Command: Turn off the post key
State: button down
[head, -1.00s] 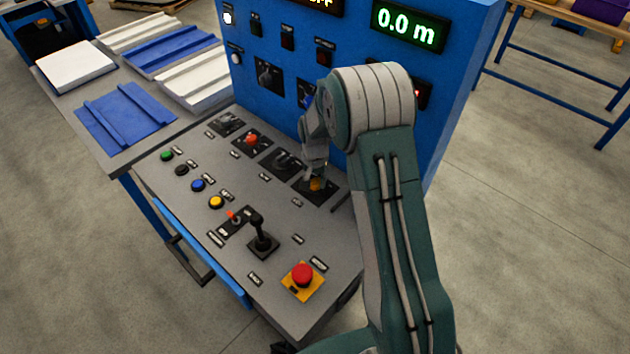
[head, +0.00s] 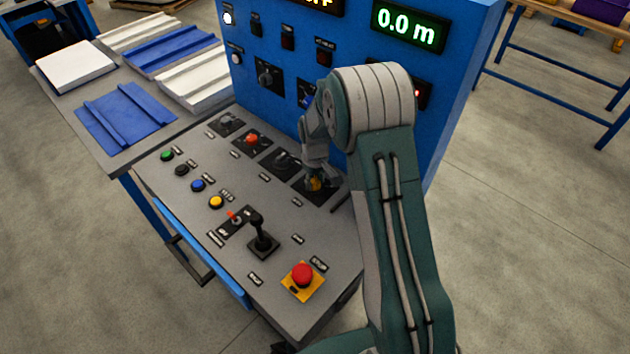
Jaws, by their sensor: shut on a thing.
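The control desk (head: 225,258) has a row of black-plated switches along its back. At the right end of that row, a yellow-orange knob (head: 315,185) sits on a black plate. My gripper (head: 317,180) points down over this knob and is shut on it. The fingers and wrist hide most of the knob, so its exact angle cannot be told. Labels are too small to read, so I cannot tell from text which switch is the post key.
A red-orange knob (head: 252,139) and a black selector (head: 285,161) stand left of my gripper. A black joystick (head: 260,235) and a red emergency button (head: 302,274) are nearer. The blue upright panel (head: 455,90) rises close behind my gripper, with a green "0.0 m" display (head: 409,25).

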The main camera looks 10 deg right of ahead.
aim_at(314, 179)
jog(key=shift+n, duration=0.8)
jog(key=shift+c, duration=1.3)
grip_release()
jog(key=shift+f, duration=0.1)
jog(key=shift+w+a, duration=0.1)
jog(key=shift+r, duration=0.2)
notch_tip(314, 179, up, 10)
jog(key=shift+r, duration=0.8)
